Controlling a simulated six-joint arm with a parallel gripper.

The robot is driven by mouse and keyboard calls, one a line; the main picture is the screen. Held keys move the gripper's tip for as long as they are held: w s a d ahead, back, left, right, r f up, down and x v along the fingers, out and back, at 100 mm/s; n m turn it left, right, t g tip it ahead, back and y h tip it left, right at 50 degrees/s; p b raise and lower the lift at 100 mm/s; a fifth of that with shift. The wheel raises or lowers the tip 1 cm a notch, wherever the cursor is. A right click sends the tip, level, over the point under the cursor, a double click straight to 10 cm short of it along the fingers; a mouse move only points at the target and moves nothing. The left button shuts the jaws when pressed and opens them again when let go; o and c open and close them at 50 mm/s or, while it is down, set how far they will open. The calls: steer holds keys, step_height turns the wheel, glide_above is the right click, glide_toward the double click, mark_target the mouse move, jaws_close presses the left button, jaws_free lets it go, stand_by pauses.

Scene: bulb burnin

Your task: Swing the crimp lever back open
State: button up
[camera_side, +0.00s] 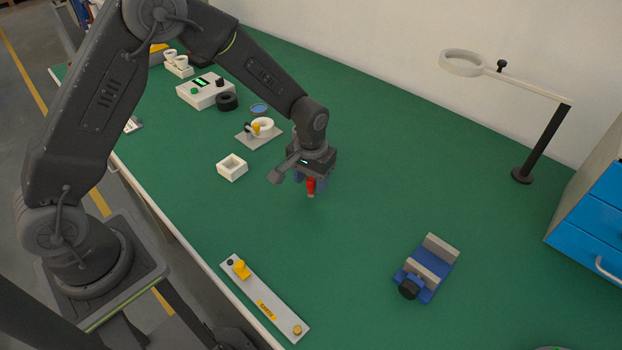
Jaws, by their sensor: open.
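My gripper (311,186) hangs over the middle of the green table, pointing down, with its blue fingers open. A small red piece with a pale tip (311,188) shows between or just in front of the fingers; I cannot tell what it belongs to or whether it touches them. No part is clearly readable as the crimp lever. A small grey plate (244,137) with a white ring and a yellow-tipped part lies behind and left of my gripper. A long grey strip (285,313) with a yellow block, a yellow label and a brass knob lies at the front edge, apart from my gripper.
A blue vise (443,271) with grey jaws and black knob stands front right. A white square box (232,167) sits left of my gripper. A white instrument box (205,91) stands farther back. A magnifier stand (541,142) and blue drawers (588,228) are right. The middle right is clear.

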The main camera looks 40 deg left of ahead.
steer(key=shift+f, duration=0.15)
steer(key=shift+c, duration=0.2)
jaws_close()
stand_by(0.3)
